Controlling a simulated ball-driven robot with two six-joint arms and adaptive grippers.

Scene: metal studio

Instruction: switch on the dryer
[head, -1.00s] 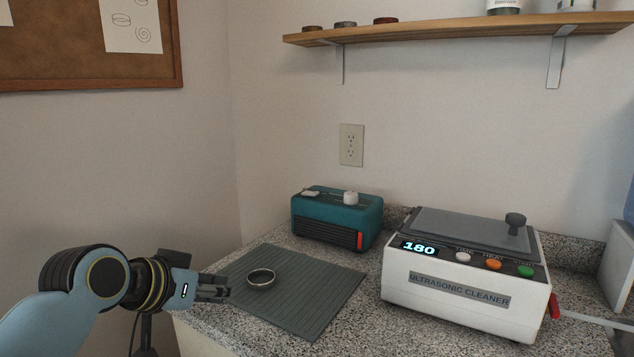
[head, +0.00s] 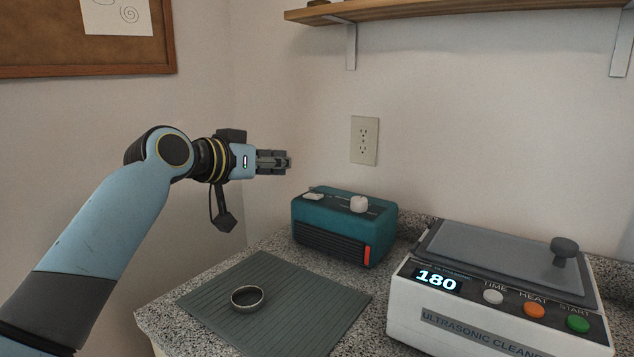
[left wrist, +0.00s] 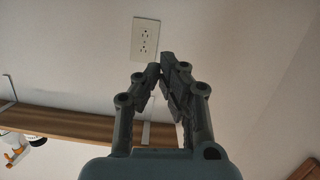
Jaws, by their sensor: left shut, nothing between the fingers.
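The dryer seems to be the teal box (head: 344,228) on the counter against the back wall. It has a dark slatted front, a red bar at its front right edge, a white round knob (head: 359,203) and a flat white button (head: 313,195) on top. My left gripper (head: 289,162) is shut and empty in the air, above and to the left of the teal box. The left wrist view shows its fingertips (left wrist: 164,66) together, with the wall behind them. My right gripper is not in view.
A white ultrasonic cleaner (head: 400,310) reading 180 stands at the right. A wall outlet (head: 365,140) is above the teal box, and a wooden shelf (head: 430,12) is higher up.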

